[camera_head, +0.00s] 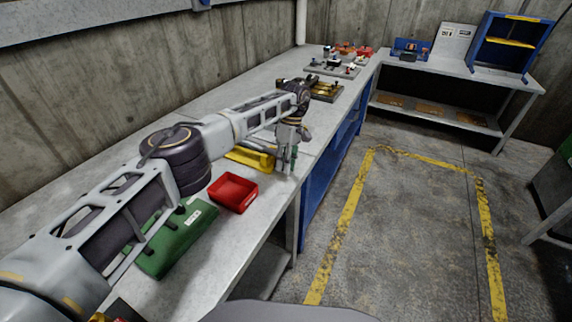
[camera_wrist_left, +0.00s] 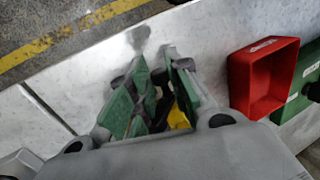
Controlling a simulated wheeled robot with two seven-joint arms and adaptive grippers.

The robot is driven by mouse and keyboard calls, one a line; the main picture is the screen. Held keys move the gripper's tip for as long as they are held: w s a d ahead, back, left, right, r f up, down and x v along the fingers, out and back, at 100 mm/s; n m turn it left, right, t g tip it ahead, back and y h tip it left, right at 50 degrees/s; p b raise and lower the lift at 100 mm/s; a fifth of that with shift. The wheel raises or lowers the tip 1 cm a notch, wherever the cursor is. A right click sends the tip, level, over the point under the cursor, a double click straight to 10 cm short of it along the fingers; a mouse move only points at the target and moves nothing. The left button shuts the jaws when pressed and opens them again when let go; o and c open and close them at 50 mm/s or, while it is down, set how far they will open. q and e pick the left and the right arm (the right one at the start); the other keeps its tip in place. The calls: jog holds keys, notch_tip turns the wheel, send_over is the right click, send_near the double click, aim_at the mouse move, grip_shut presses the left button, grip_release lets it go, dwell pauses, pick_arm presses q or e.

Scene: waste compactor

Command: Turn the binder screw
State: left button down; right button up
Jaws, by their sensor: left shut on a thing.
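My left gripper (camera_head: 288,162) points down at the front edge of the workbench, just right of a yellow piece (camera_head: 251,158). In the left wrist view, the green-padded fingers of the gripper (camera_wrist_left: 160,72) stand close together around a small dark part (camera_wrist_left: 162,106), mostly hidden between them. A bit of yellow (camera_wrist_left: 178,118) shows behind the fingers. I cannot tell for sure whether the dark part is the binder screw. My right gripper is not in view.
A red tray (camera_head: 233,191) and a green case (camera_head: 178,236) lie on the bench near my left arm. Farther along the bench (camera_head: 215,88) are boards with small fittings (camera_head: 338,68). The floor (camera_head: 415,220) to the right, marked with yellow lines, is clear.

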pick_arm(q)
jog(key=c, duration=1.3)
grip_release()
jog(key=shift+c, duration=0.2)
jog(key=shift+r, duration=0.15)
notch_tip(320, 180, up, 10)
